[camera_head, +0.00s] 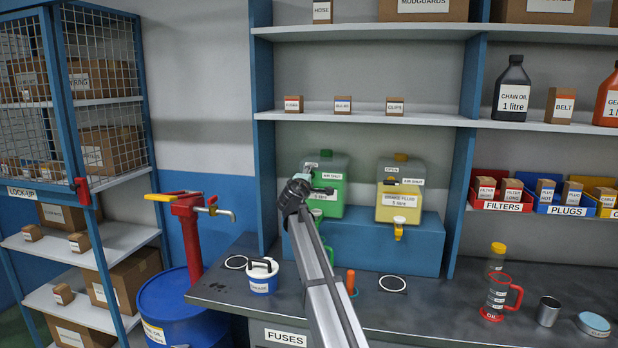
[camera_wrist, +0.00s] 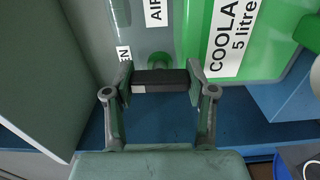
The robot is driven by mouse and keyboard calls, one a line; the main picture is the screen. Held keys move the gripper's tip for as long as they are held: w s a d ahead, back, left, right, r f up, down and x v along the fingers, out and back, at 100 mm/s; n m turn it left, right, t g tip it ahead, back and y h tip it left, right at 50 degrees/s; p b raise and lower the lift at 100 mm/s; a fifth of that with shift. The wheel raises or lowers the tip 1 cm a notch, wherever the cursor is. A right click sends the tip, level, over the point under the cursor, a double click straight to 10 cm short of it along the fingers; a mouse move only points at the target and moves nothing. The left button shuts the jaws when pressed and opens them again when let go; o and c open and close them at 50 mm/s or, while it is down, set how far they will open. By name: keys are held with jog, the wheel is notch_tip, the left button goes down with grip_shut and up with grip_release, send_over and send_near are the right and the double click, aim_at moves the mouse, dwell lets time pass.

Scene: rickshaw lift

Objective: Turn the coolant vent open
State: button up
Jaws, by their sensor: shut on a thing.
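The green coolant container (camera_head: 334,199) stands on a blue step on the bench, partly hidden behind my arm. It fills much of the wrist view, with its "COOLA... 5 litre" label (camera_wrist: 232,35) at the upper right. My gripper (camera_head: 305,187) is at the container's upper front. In the wrist view my gripper (camera_wrist: 160,82) is shut on a dark bar-shaped vent handle (camera_wrist: 160,79), one finger at each end. A green round stem (camera_wrist: 158,61) shows just behind the handle. Parts of an "AIR" label and a label ending in "EN" show near it.
A yellow brake fluid container (camera_head: 399,203) stands to the right on the same blue step (camera_head: 385,250). A shelf with small boxes (camera_head: 343,104) is above.

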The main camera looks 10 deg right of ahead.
jog(key=shift+w+r+n, duration=0.1)
jog(key=shift+n, duration=0.2)
jog(key=o, duration=1.2)
jog(key=shift+c, duration=0.2)
jog(key=v, duration=1.2)
